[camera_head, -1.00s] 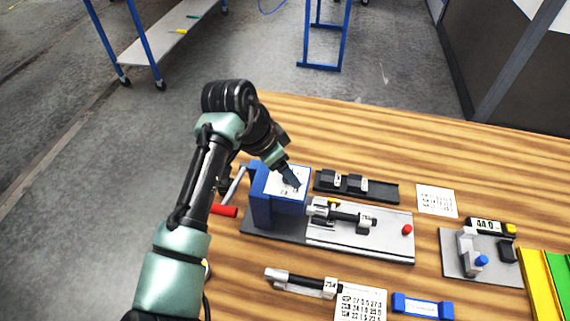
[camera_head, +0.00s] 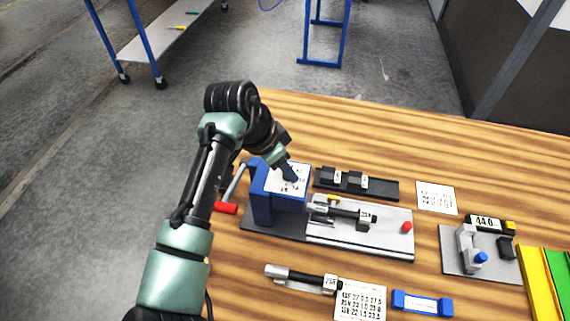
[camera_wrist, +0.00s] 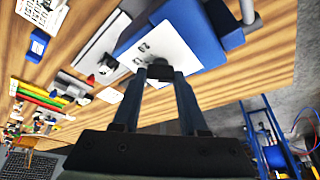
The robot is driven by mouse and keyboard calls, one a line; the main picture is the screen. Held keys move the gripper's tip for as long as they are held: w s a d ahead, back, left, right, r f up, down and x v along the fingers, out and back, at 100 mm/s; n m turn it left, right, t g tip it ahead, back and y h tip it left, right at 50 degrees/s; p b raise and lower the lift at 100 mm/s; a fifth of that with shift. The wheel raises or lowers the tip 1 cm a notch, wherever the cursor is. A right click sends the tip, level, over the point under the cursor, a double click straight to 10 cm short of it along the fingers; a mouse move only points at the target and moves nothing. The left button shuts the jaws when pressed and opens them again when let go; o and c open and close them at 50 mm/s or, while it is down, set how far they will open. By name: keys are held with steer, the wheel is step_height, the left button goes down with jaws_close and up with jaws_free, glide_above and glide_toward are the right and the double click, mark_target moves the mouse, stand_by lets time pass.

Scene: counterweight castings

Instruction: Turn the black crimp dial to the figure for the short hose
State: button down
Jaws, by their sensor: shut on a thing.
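The blue crimp machine (camera_head: 262,205) stands on a grey base, with a white figure plate (camera_head: 272,182) on top. My gripper (camera_head: 291,177) points down at this plate. In the wrist view, my gripper (camera_wrist: 160,76) is shut on the small black dial (camera_wrist: 160,69) over the white plate (camera_wrist: 178,42). The fingers hide most of the dial, and I cannot read its setting. A black hose (camera_head: 342,214) with metal ends lies on the machine's bed. Another black hose (camera_head: 305,280) with a white tag lies in front. A printed figure card (camera_head: 360,303) lies beside it.
A red-ended crank (camera_head: 225,209) is at the machine's left. A black rail (camera_head: 380,191) with tagged blocks lies behind. A second card (camera_head: 436,199), a gauge with a display (camera_head: 484,224), a blue block (camera_head: 422,306) and yellow and green trays (camera_head: 541,285) are to the right.

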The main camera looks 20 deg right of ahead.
steer(key=shift+r+n, duration=0.1)
steer(key=shift+n, duration=0.2)
steer(key=n+p, duration=0.1)
steer(key=n+t+p, duration=0.1)
steer(key=n+p, duration=0.1)
steer(key=shift+s+d+r+t, duration=0.1)
steer(key=shift+s+d+t, duration=0.1)
steer(key=shift+t, duration=0.1)
steer(key=n+p, duration=0.1)
steer(key=n, duration=0.1)
steer(key=n+t+y+p, duration=0.1)
steer(key=n+p, duration=0.1)
steer(key=n, duration=0.1)
steer(key=shift+y, duration=0.3)
steer(key=shift+c, duration=2.2)
jaws_free()
steer(key=b+v, duration=0.2)
steer(key=v, duration=1)
steer(key=shift+s+r, duration=0.3)
